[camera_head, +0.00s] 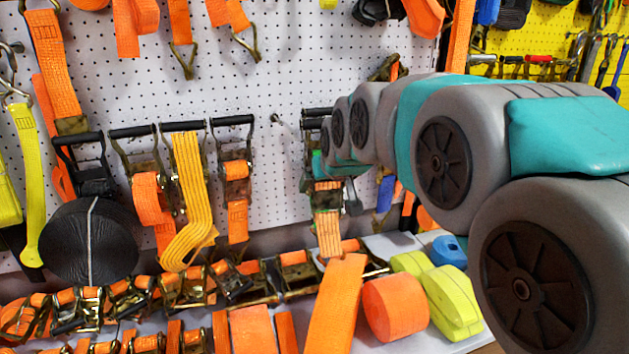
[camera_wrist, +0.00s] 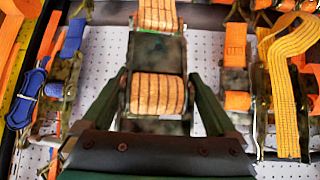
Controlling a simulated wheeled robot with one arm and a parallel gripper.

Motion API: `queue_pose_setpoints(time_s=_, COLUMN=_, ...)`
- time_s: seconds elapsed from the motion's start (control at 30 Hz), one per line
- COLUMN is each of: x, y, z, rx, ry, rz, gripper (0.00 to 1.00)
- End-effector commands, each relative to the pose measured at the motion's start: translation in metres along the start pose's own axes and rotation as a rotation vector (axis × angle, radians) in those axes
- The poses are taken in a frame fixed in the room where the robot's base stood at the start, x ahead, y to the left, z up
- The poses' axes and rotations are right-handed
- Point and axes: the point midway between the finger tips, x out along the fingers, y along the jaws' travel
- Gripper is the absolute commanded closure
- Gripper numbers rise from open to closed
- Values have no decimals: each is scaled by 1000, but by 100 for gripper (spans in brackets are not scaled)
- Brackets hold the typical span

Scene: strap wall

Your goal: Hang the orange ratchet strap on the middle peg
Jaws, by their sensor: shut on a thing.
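The orange ratchet strap (camera_head: 328,232) has dark stripes and a worn metal ratchet, and hangs upright in front of the white pegboard. My gripper (camera_head: 322,168) is at its ratchet, partly hidden by my arm. In the wrist view, my gripper (camera_wrist: 157,80) has a dark finger on each side of the ratchet and is shut on it; the orange webbing (camera_wrist: 157,95) shows between the fingers. A bare peg (camera_head: 276,118) sticks out of the board just left of the held strap's black handle (camera_head: 318,113). Whether the handle touches any peg is hidden.
A yellow strap (camera_head: 190,195) and an orange-banded ratchet (camera_head: 236,185) hang to the left. Below is a shelf with several ratchets, an orange roll (camera_head: 395,306) and yellow rolls (camera_head: 452,300). A blue strap (camera_head: 385,193) hangs close on the right.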

Motion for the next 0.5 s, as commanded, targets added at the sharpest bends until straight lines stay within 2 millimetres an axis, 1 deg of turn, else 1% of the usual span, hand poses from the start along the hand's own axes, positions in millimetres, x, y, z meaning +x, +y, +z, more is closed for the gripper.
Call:
queue_pose_setpoints(time_s=0.03, x=6, y=17, z=-10, rx=19, ry=3, rz=16, gripper=100)
queue_pose_setpoints(time_s=0.1, x=13, y=40, z=-18, rx=39, ry=2, rz=39, gripper=100)
queue_pose_setpoints(time_s=0.17, x=18, y=59, z=-25, rx=56, ry=4, rz=57, gripper=100)
queue_pose_setpoints(time_s=0.2, x=21, y=72, z=-29, rx=68, ry=6, rz=69, gripper=100)
queue_pose_setpoints(time_s=0.3, x=28, y=99, z=-35, rx=93, ry=5, rz=94, gripper=100)
queue_pose_setpoints(time_s=0.4, x=32, y=119, z=-39, rx=110, ry=6, rz=113, gripper=100)
queue_pose_setpoints(time_s=0.5, x=34, y=132, z=-42, rx=121, ry=6, rz=126, gripper=100)
